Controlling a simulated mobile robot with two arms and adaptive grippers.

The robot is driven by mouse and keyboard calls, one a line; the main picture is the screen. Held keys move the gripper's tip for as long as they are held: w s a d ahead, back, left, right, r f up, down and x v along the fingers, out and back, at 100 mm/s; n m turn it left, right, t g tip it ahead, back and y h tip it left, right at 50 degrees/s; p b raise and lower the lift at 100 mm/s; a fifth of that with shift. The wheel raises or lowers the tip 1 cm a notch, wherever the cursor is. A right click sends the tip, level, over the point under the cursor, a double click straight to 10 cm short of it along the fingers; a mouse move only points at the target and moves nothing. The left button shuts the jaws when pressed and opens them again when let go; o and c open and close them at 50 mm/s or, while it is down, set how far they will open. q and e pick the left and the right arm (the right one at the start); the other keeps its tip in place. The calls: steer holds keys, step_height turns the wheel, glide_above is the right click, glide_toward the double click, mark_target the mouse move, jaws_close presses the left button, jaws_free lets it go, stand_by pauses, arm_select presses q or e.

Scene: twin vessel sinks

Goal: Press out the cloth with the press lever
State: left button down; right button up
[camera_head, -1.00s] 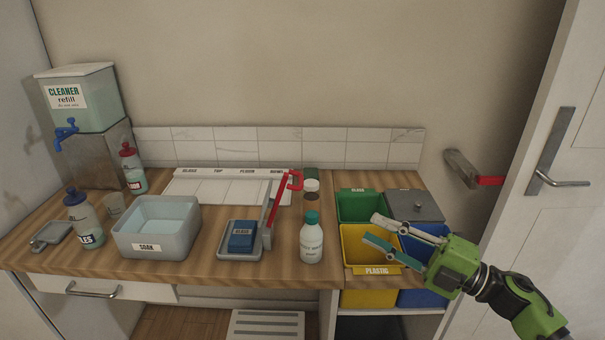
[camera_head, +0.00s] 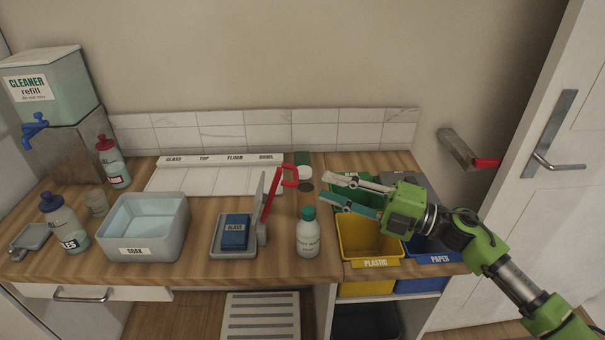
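The press lever (camera_head: 268,200) is red with a grey arm and stands raised at the right side of a small grey tray (camera_head: 219,242). A folded blue cloth (camera_head: 235,232) with a label reading GLASS lies in that tray. My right gripper (camera_head: 338,190) is open and empty, with its fingers pointing left above the green and yellow bins. It is to the right of the red lever handle, apart from it. My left gripper is not in view.
A white bottle with a green cap (camera_head: 308,236) stands between the press and the bins. The grey SOAK basin (camera_head: 147,227) is left of the press. The yellow PLASTIC bin (camera_head: 366,238) is below my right gripper. A white sorting board (camera_head: 212,177) lies behind.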

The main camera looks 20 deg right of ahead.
steer(key=p+x, duration=0.1)
steer(key=x, duration=0.6)
steer(key=shift+p, duration=0.3)
jaws_close()
